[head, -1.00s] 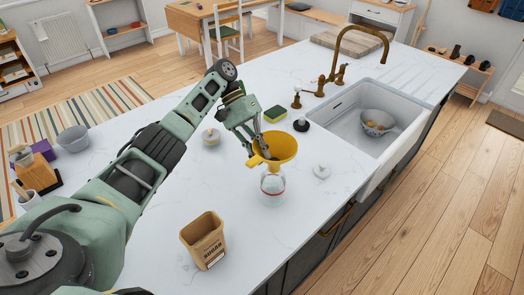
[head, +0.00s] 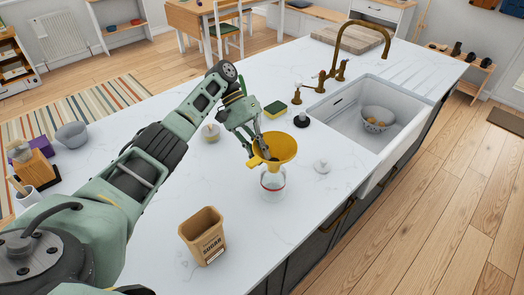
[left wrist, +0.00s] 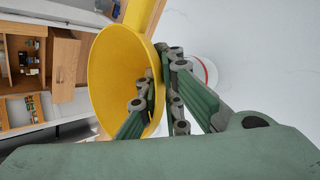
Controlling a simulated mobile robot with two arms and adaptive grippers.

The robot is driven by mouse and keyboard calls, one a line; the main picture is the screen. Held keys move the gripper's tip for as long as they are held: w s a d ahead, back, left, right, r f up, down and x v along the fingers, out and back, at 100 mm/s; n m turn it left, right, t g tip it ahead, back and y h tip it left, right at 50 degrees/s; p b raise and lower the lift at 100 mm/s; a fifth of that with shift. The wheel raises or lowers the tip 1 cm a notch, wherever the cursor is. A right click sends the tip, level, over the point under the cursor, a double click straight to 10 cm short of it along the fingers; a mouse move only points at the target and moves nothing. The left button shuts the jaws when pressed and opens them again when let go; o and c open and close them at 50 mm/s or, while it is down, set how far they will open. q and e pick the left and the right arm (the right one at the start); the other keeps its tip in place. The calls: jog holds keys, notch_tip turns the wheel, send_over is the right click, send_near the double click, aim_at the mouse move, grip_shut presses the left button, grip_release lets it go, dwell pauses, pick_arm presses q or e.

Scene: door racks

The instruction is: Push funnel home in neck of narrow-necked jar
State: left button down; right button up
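The yellow funnel (head: 281,147) is in the head view, wide mouth up and somewhat tilted, directly above the clear jar with a red band (head: 272,184). My left gripper (head: 262,154) is shut on the funnel's rim. In the left wrist view, one finger lies inside the funnel's bowl (left wrist: 118,80) and the other outside it. The jar (left wrist: 211,72) shows partly behind the fingers there. The funnel's bowl and the gripper hide the neck, so I cannot tell whether the spout is in it. My right gripper is not in view.
A sugar container (head: 203,236) stands in front of the jar. A white knobbed lid (head: 322,167) lies to its right, before the sink (head: 345,123). A small lidded pot (head: 211,132), a sponge (head: 275,110) and a black-based item (head: 301,120) stand behind.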

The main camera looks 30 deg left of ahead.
pick_arm(q)
jog(key=shift+f+b, duration=0.35)
jog(key=shift+f, duration=0.35)
jog(key=c, duration=1.8)
grip_release()
jog(key=shift+f, duration=0.1)
jog(key=shift+c, duration=0.2)
notch_tip(320, 180, up, 10)
jog(key=shift+r, duration=0.1)
